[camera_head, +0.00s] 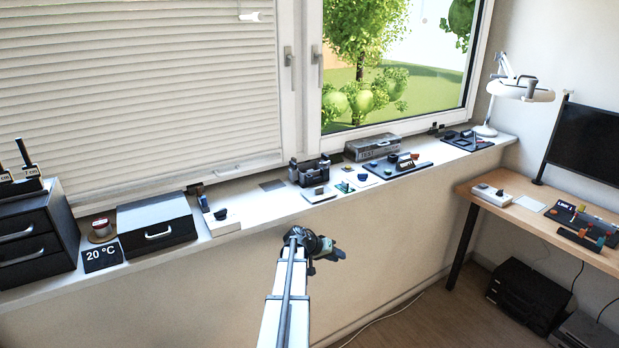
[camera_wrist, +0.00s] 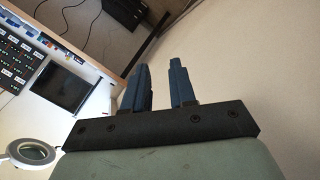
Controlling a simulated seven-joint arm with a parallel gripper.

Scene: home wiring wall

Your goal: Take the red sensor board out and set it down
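I cannot make out a red sensor board for certain in either view. Small parts stand on the white windowsill (camera_head: 233,219), among them a small green board (camera_head: 344,187), a dark slotted holder (camera_head: 310,169) and a black tray (camera_head: 397,171) with small coloured pieces. They are too small to tell further. My gripper (camera_head: 338,253) is in front of the sill and below its edge, apart from everything. In the wrist view, its two blue fingers (camera_wrist: 159,82) stand apart with nothing between them, so it is open and empty.
On the sill are a dark drawer unit (camera_head: 30,238), a dark box with a handle (camera_head: 155,221), a "20 °C" card (camera_head: 102,256) and a grey case (camera_head: 372,146). A lamp (camera_head: 520,90) stands at its right end. A wooden desk (camera_head: 535,222) is at right. Space before the wall is free.

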